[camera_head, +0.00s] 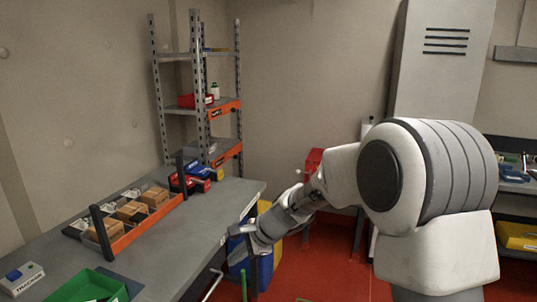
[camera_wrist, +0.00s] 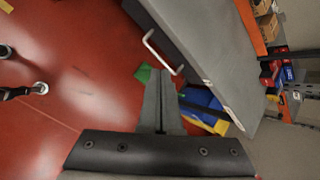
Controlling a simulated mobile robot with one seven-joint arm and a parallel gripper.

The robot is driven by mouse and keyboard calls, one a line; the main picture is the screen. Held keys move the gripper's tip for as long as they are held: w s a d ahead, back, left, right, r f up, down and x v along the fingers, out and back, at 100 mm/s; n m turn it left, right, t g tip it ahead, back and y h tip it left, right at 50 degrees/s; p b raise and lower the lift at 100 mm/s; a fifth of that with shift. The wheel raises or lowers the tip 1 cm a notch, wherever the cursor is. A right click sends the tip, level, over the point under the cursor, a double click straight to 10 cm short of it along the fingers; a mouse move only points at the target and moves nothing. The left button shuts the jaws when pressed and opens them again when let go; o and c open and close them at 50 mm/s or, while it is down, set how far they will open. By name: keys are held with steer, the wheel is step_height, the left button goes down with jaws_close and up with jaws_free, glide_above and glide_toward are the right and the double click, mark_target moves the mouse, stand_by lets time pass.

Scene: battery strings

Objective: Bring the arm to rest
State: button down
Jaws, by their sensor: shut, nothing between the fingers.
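My arm reaches from the right of the head view toward the bench, with my gripper (camera_head: 236,230) beside the right edge of the grey bench (camera_head: 195,222). In the wrist view my gripper (camera_wrist: 160,75) has its two fingers together, with nothing held between them. The fingers lie in front of the red floor and the bench side. I cannot tell in the head view how close the gripper is to the bench edge.
An orange-fronted rack (camera_head: 148,222) with brown boxes stands on the bench. A green bin (camera_head: 88,287) and a labelled box (camera_head: 22,279) are nearer. Blue and yellow containers (camera_head: 266,262) stand beside the bench, near my forearm. A metal shelf (camera_head: 198,108) stands behind. Red floor (camera_head: 325,262) is open at centre.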

steer(key=s+d+r+n+t+h, duration=0.1)
steer(key=s+d+r+n+h, duration=0.2)
steer(key=s+d+r+n, duration=0.3)
steer(key=s+d+r+n+t+h, duration=0.1)
steer(key=s+d+r+n+h, duration=0.3)
steer(key=s+d, duration=1.2)
steer(key=s+r+n, duration=0.3)
steer(key=s, duration=0.2)
steer(key=shift+s+d+t, duration=0.25)
steer(key=shift+s+t, duration=0.05)
steer(key=shift+s, duration=0.1)
